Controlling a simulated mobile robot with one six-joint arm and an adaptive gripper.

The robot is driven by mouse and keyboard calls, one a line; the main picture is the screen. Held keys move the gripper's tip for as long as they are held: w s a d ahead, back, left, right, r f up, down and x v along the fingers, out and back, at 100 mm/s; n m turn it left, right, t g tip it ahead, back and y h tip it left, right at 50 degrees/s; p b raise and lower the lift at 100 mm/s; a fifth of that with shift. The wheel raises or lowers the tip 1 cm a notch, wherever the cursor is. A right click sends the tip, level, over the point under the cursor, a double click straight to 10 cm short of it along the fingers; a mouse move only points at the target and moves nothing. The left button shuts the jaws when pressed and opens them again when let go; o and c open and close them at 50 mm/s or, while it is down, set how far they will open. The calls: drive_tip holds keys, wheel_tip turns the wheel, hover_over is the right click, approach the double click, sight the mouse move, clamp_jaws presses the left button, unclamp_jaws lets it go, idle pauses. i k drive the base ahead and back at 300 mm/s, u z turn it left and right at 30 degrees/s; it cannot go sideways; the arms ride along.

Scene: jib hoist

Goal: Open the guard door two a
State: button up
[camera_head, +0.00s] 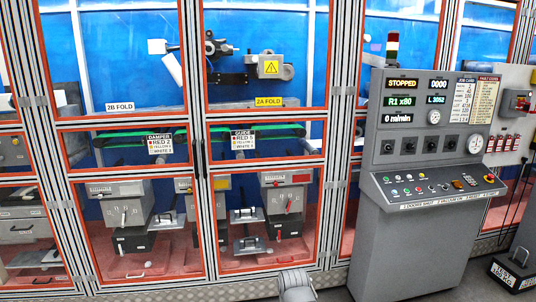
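The guard door 2A (325,60) is a red-framed clear panel door right of the picture's middle-left, with a yellow "2A FOLD" label (269,101). It looks closed, in line with the neighbouring door. A dark upright handle (204,157) shows near its left edge, close to a similar handle (196,160) on the 2B side. The guard door 2B (42,60), with a white "2B FOLD" label (119,107), stands to its left and also looks closed. A grey rounded part, apparently of my arm, shows at the bottom edge below door 2A. My gripper is not in view.
A grey control console (410,235) stands right of door 2A, reading "STOPPED". A dark weight block (515,272) sits on the floor at the lower right. Behind the doors are grey machine units (288,198) and cards listing settings (243,141).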

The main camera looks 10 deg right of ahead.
sight(205, 116)
drive_tip(key=k, duration=0.65)
drive_tip(key=z, duration=0.45)
drive_tip(key=i, duration=1.7)
drive_tip(key=u, duration=0.5)
